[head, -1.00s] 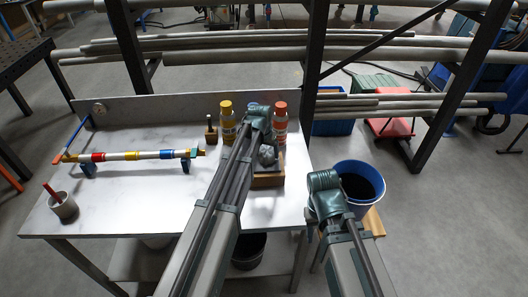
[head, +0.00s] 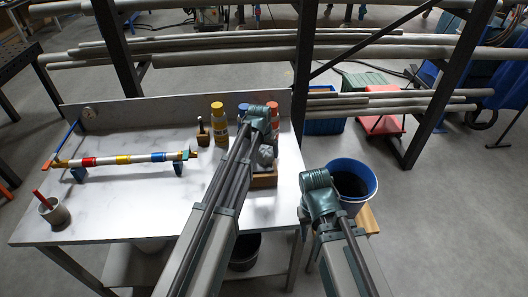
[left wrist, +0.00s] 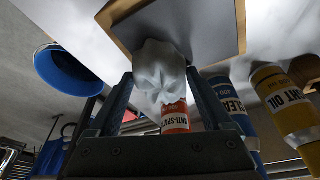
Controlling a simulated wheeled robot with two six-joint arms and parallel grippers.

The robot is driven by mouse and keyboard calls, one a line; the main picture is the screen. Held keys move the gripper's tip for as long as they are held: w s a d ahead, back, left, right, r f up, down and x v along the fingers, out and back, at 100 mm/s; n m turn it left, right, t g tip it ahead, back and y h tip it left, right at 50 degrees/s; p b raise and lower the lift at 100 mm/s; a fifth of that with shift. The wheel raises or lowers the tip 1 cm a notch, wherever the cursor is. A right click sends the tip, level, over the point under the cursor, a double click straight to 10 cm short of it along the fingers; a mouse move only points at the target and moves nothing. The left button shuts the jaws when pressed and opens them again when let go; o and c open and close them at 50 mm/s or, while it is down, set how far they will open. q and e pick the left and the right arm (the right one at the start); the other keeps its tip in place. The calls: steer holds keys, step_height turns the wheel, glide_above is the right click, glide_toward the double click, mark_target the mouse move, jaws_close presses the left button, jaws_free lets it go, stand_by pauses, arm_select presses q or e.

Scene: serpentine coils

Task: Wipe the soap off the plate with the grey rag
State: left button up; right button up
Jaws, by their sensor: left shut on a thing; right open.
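My left gripper (left wrist: 160,105) is shut on the grey rag (left wrist: 157,68), a crumpled pale bundle between its two fingers. In the head view the rag (head: 266,155) shows below the end of my left arm, over a wooden box-like piece (head: 264,181) near the table's right edge. In the left wrist view a wood-rimmed flat surface (left wrist: 222,32) lies right beyond the rag; I cannot tell whether they touch. I cannot make out a plate for certain, nor any soap. My right arm is bent at the right of the table, and its jaws are hidden.
A yellow bottle (head: 218,122), a blue bottle (head: 242,109) and a red bottle (head: 272,113) stand behind the rag. A striped pipe (head: 115,159) on supports and a cup (head: 54,212) stand at the left. A blue-rimmed bucket (head: 368,172) is right of the table.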

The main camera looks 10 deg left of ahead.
mark_target(258, 157)
arm_select(q)
steer(key=shift+w+d, duration=0.1)
steer(key=shift+d, duration=0.25)
steer(key=shift+a, duration=0.1)
steer(key=shift+s+a+r, duration=0.1)
steer(key=shift+s+a, duration=0.05)
steer(key=shift+a, duration=0.35)
steer(key=shift+s+a, duration=0.15)
steer(key=shift+a, duration=0.3)
steer(key=shift+a, duration=0.1)
steer(key=shift+s+a, duration=0.2)
steer(key=shift+a, duration=0.45)
steer(key=shift+a, duration=0.1)
